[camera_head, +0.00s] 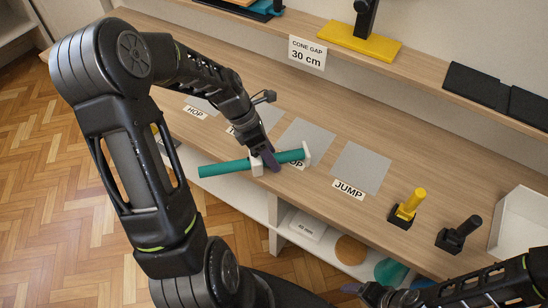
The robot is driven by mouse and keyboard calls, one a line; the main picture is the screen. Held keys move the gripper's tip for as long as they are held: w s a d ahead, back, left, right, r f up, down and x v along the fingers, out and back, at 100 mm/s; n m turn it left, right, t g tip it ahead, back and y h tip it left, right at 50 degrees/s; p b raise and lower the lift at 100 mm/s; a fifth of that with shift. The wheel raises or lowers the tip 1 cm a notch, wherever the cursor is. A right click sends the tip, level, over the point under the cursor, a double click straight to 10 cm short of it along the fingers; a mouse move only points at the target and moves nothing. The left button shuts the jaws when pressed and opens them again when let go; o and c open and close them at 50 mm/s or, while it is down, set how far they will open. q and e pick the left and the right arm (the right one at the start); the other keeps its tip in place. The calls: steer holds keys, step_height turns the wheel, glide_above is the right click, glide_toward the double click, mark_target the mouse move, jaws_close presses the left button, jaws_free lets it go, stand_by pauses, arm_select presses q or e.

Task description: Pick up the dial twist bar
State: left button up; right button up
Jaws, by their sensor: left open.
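The dial twist bar appears to be the teal rod (222,168) with a white collar near its middle and a white piece at its right end. It lies tilted slightly up to the right, at the front edge of the wooden counter, its left part over the edge. My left gripper (266,161) is open, with its dark purple fingers at the rod just right of the collar. I cannot tell whether they touch it. My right gripper (352,289) is low at the bottom edge, away from the rod; its jaw opening is unclear.
Grey squares, one labelled JUMP (362,167), line the counter (290,105). A yellow peg (412,203), a black peg (460,233) and a white bin (522,232) stand at right. A shelf (440,83) runs behind; coloured discs (352,250) lie below.

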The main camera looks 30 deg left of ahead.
arm_select(q)
steer(key=shift+c, duration=0.3)
jaws_close()
stand_by(0.6)
